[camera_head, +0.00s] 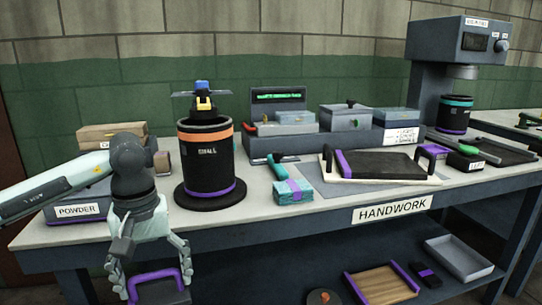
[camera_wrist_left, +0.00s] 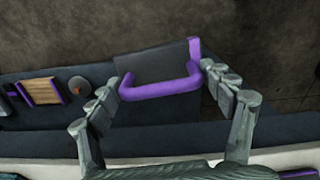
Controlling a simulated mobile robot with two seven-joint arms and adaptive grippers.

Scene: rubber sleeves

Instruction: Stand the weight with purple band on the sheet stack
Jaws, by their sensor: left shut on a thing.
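My left gripper (camera_head: 153,272) is low in front of the bench's left end, pointing down. Its fingers are shut on the weight with purple band (camera_head: 158,290), a dark slab with a thick purple handle. In the left wrist view the handle of the weight (camera_wrist_left: 165,88) spans between the fingertips, with a purple strip at its right end; part of the slab is cut off in the head view. A small teal stack with a purple band (camera_head: 293,191) lies at the bench's front. A pale flat stack (camera_head: 390,178) with a dark purple-edged top lies right of it; I cannot tell which is the sheet stack.
A black cylinder with orange and purple bands (camera_head: 207,160) stands on a round base near the gripper. A POWDER box (camera_head: 78,212) is at the left. A teal-handled tool (camera_head: 278,165) lies by the teal stack. The lower shelf holds a wooden tray (camera_head: 382,285).

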